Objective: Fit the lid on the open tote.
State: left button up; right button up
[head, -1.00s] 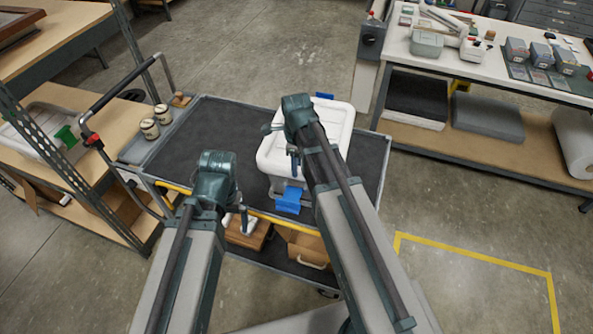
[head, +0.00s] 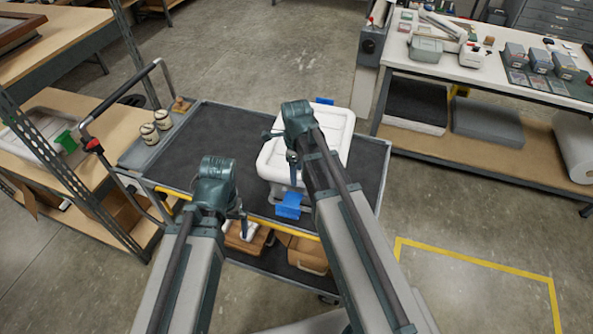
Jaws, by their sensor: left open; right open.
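The white tote (head: 281,190) stands on the dark top of a cart, with blue latches at its near end (head: 289,206) and far end (head: 324,101). A white lid (head: 344,127) lies over it; my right arm covers much of it, so I cannot tell whether it sits flush. My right gripper (head: 292,167) is open over the lid's left part, mostly hidden by its own wrist; contact is unclear. My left gripper (head: 243,222) is open and empty near the cart's front edge, left of the near latch.
The cart top (head: 200,145) is clear left of the tote. Brown cases (head: 306,254) lie on the lower shelf. A workbench (head: 480,72) stands at right, shelving at left.

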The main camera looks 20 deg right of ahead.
notch_tip(320, 180, up, 12)
jog(key=p, duration=1.2)
jog(key=s+a+n, duration=0.5)
jog(key=s+n, duration=0.2)
jog(key=n, duration=0.7)
jog(key=s+a+n+h, duration=0.1)
jog(key=s+a+n, duration=0.4)
jog(key=n, duration=0.8)
jog(key=shift+s+a+n, duration=0.25)
jog(key=shift+s+n, duration=0.15)
jog(key=shift+s, duration=0.8)
notch_tip(320, 180, down, 14)
jog(key=b, duration=1.4)
jog(key=shift+f+b, duration=0.2)
jog(key=shift+b, duration=0.2)
